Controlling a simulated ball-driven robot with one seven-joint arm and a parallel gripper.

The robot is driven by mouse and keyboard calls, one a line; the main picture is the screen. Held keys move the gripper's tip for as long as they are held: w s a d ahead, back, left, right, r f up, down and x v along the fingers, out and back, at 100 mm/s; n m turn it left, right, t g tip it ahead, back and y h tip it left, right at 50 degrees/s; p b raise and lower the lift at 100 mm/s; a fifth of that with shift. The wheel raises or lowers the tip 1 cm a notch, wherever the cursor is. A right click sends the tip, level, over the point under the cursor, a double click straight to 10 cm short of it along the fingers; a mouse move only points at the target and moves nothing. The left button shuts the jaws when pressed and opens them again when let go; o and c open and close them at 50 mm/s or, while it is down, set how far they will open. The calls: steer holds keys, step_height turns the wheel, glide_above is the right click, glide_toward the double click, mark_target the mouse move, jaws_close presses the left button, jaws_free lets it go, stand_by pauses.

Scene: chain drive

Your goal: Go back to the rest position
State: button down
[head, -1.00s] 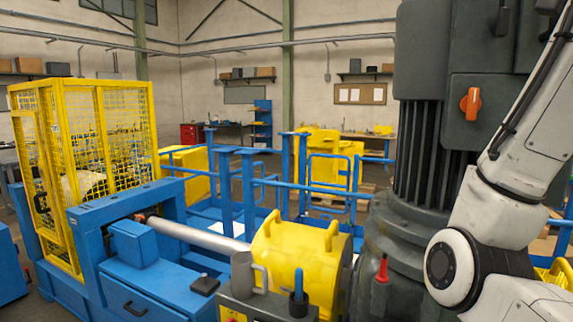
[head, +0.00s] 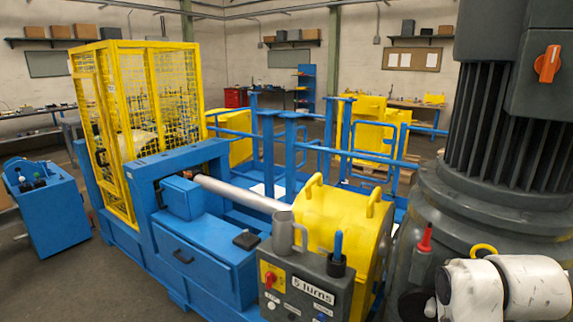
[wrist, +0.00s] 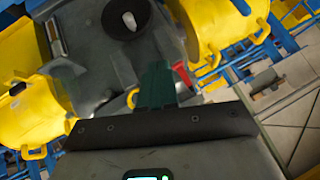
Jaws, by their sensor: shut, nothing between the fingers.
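My gripper (wrist: 157,86) shows in the wrist view as a dark green pair of fingers, shut together with nothing between them. It hangs above grey machinery, with a red piece (wrist: 185,74) just right of the fingers and a black disc with a white knob (wrist: 128,20) beyond them. In the head view only white and dark parts of my arm show at the lower right, in front of the big grey motor (head: 510,130); my gripper is out of that view.
A grey control box (head: 305,293) marked "5 turns" carries a mug (head: 288,232) and a blue-handled tool (head: 337,246). A yellow cover (head: 345,222) stands between it and the motor. A red-topped item (head: 425,238) is beside the motor. Bare floor shows at the lower left.

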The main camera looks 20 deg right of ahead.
steer(key=s+a+f+n+g+y, duration=0.2)
steer(key=s+a+f+n, duration=0.3)
steer(key=s+f, duration=0.8)
steer(key=s+a+f+n+g+y, duration=0.1)
steer(key=s+a+f+n+g, duration=0.4)
steer(key=s+a+f, duration=0.5)
steer(key=s+f, duration=0.3)
steer(key=f, duration=0.1)
steer(key=shift+s+n+y+b, duration=0.2)
steer(key=shift+n+y+b, duration=0.1)
steer(key=shift+y, duration=0.1)
steer(key=c, duration=1.8)
jaws_free()
steer(key=shift+a, duration=0.1)
